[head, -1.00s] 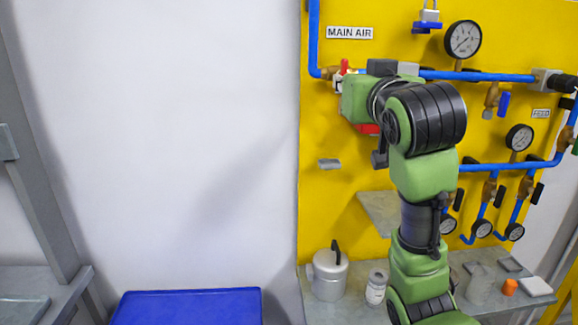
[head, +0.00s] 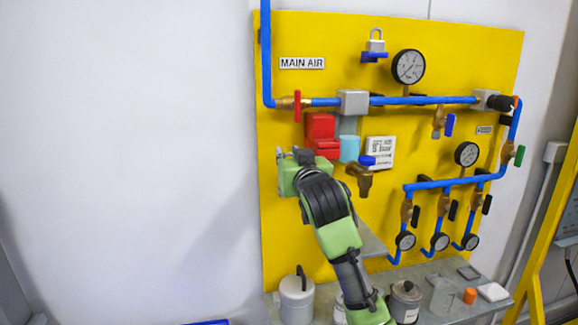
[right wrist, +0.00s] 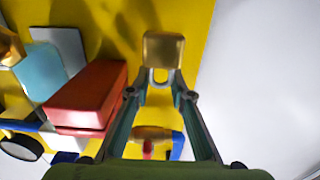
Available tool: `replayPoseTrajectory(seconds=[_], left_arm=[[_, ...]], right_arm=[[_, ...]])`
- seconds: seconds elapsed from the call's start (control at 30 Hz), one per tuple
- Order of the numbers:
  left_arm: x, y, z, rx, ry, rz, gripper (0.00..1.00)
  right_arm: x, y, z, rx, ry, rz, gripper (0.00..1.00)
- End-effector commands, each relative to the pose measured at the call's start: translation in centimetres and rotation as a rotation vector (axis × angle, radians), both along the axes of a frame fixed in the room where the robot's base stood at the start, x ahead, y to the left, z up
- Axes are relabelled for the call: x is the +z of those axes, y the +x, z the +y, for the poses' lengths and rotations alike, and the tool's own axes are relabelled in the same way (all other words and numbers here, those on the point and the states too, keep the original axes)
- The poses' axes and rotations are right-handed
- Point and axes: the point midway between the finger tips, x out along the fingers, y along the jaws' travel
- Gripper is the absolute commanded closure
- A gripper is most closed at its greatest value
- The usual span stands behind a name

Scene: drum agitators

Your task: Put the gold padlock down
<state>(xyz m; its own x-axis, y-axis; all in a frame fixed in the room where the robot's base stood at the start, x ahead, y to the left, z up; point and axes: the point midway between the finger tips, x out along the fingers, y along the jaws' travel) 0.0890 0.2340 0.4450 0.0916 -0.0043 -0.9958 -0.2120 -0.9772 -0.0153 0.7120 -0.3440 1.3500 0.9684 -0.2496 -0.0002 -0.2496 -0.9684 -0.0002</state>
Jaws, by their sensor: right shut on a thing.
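The gold padlock (right wrist: 163,50) is in the right wrist view, at the tips of my right gripper (right wrist: 161,82). The fingers are shut on its shackle, and its body sticks out beyond them in front of the yellow board. In the head view my right gripper (head: 285,158) is near the left edge of the yellow board (head: 277,225), left of the red boxes. The padlock cannot be made out there. My left gripper is not in view.
A red box (head: 321,128), a light blue cup (head: 349,149) and a white labelled box (head: 380,152) are right of my gripper. A red-handled valve (head: 297,106) is above it. A grey bench (head: 440,308) below holds a canister (head: 297,299) and jars.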

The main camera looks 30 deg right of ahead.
Motion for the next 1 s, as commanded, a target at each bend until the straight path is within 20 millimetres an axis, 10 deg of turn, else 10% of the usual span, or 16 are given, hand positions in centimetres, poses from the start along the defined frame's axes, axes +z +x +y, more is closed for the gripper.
replayPoseTrajectory(seconds=[0.8, 0.83, 0.9, 1.0], left_arm=[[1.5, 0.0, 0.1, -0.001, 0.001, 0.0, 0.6], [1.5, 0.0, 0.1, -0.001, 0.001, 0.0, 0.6], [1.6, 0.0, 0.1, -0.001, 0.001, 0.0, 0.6], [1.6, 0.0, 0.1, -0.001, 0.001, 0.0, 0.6]], right_arm=[[-4.5, 0.8, -0.4, 0.0, 0.0, -0.002, 1.0], [-4.6, 0.8, -0.4, 0.0, 0.0, 0.0, 0.77], [-4.5, 0.8, -0.4, 0.0, 0.0, 0.0, 0.62], [-4.5, 0.8, -0.4, 0.0, 0.0, 0.0, 0.62]])
